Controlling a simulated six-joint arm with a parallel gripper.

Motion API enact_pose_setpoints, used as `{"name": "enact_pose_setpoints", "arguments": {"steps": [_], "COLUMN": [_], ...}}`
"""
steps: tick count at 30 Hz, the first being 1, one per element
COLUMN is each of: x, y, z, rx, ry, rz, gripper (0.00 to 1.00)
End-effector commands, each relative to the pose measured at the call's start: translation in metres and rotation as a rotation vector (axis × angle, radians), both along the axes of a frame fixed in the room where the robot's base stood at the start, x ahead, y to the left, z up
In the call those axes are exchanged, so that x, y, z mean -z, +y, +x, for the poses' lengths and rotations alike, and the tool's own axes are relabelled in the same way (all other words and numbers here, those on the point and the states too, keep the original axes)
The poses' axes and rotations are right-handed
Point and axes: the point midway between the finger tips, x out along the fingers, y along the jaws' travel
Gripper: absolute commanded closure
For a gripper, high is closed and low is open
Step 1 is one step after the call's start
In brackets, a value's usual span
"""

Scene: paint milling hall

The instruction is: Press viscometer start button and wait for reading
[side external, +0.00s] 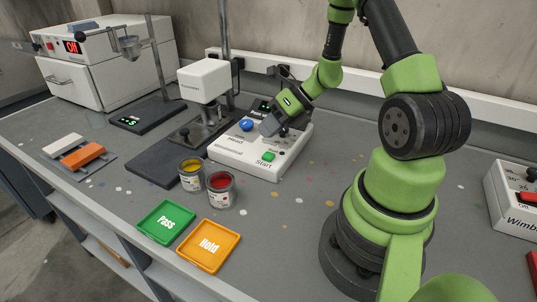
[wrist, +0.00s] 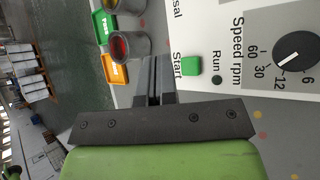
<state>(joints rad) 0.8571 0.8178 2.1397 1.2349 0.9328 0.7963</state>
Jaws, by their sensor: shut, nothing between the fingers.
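The viscometer's white control box (side external: 240,166) stands in the middle of the bench, with a blue knob (side external: 246,125) and a small green-lit display (side external: 263,106). Its green Start button (side external: 268,156) is on the front right of the panel. In the wrist view the Start button (wrist: 191,66) lies just right of the fingertips, beside a dark Run lamp (wrist: 216,81) and a black speed dial (wrist: 296,53). My gripper (side external: 268,128) is shut and empty above the panel, behind the button; its fingers (wrist: 153,82) appear apart from the button. The display's reading is not legible.
Yellow (side external: 191,173) and red (side external: 220,188) paint cans stand left of the box. Green Pass (side external: 167,221) and orange Hold (side external: 208,245) trays lie in front. The viscometer head (side external: 204,80) stands behind left.

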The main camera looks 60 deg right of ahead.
Motion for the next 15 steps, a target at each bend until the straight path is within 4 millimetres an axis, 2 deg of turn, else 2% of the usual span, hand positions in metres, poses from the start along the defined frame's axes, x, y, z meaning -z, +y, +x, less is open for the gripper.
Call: {"name": "enact_pose_setpoints", "arguments": {"steps": [6,15], "x": [0.023,0.031], "y": [0.000,0.000], "z": [0.000,0.000], "rx": [0.000,0.000], "ry": [0.001,0.000], "rz": [0.002,0.000], "gripper": [1.00,1.00]}}
